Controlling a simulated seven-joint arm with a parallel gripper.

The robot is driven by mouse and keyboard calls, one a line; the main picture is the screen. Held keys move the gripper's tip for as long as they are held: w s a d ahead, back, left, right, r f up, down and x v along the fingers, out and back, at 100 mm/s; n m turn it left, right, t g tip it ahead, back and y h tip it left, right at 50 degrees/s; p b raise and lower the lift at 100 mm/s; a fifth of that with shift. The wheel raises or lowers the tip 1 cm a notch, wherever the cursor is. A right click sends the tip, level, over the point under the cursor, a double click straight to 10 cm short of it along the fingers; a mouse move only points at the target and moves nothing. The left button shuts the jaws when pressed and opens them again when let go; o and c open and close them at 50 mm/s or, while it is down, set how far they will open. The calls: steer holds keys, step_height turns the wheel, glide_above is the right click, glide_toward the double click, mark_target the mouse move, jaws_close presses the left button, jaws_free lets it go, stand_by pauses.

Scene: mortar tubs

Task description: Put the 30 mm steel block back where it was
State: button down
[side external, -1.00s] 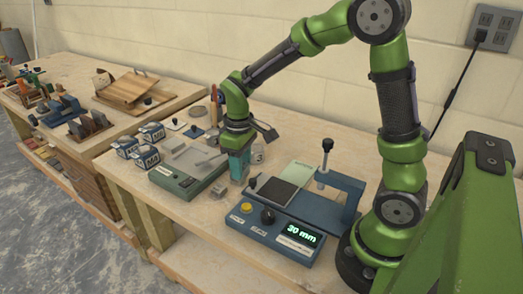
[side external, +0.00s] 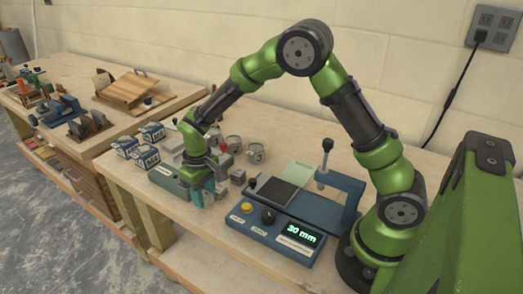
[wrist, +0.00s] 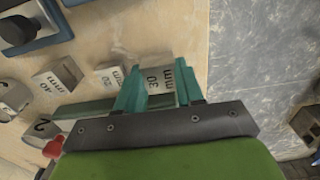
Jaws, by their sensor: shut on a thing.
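The 30 mm steel block (wrist: 158,82) shows in the wrist view, its number facing the camera, between my teal fingers. My gripper (wrist: 157,72) is shut on it. In the side view my gripper (side external: 204,191) points down low at the front of the bench, beside the green-based device (side external: 165,180). The held block is not clear there, and I cannot tell whether it touches the bench. The 40 mm block (wrist: 57,80) and another marked block (wrist: 109,75) stand to its left in the wrist view.
The blue gauge (side external: 275,222) reading "30 mm" stands right of my gripper. The bench's front edge (wrist: 209,60) is close to my gripper.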

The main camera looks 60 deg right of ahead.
steer(key=shift+f, duration=0.8)
steer(key=shift+f, duration=0.15)
steer(key=c, duration=0.7)
jaws_free()
